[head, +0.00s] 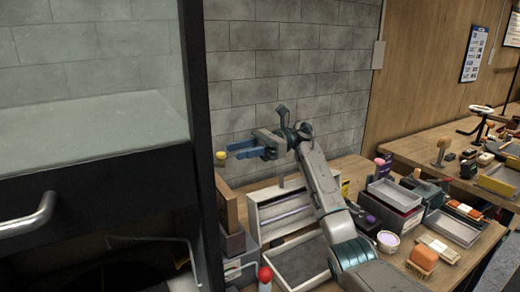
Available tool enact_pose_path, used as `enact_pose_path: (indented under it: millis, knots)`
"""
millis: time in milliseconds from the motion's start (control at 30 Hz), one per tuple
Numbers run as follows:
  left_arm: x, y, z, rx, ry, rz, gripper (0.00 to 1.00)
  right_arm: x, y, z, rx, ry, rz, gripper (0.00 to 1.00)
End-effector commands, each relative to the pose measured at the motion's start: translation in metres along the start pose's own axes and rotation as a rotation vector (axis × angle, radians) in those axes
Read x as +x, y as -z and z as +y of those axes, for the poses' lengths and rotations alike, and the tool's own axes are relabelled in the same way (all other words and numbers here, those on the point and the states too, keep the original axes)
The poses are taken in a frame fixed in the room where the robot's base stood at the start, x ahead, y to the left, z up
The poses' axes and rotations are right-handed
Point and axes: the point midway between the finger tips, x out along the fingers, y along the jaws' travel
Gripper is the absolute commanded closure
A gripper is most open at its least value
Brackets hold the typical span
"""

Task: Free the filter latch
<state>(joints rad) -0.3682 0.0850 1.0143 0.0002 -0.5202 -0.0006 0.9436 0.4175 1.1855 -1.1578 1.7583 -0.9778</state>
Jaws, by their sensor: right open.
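I cannot pick out the filter latch for certain. A small yellow knob (221,155) shows just right of the dark cabinet post, and its mount is hard to make out. A red knob (265,274) stands lower, at the bottom edge of the head view. My right gripper (232,151) is open, with its blue fingers pointing left at the yellow knob. The fingertips look close to the knob in the picture; I cannot tell whether they touch it. Nothing shows between the fingers. My left gripper is out of view.
A dark cabinet (100,190) with a glass front and a metal handle (28,218) fills the left. Below my right arm is a light open box (262,212). Grey trays (394,195), a brush (423,260) and a small tub (388,240) crowd the bench to the right.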

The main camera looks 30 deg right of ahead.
Motion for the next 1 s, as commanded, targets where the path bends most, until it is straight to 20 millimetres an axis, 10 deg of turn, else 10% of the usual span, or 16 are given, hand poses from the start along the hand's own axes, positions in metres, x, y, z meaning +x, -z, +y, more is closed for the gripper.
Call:
enact_pose_path:
  millis: [433,1000]
  knots:
    - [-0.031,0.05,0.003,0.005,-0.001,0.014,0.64,-0.067,0.001,-0.001,0.0,0.001,0.0,0.59]
    - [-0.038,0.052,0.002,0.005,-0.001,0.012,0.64,-0.069,-0.011,-0.002,0.002,0.015,-0.055,0.61]
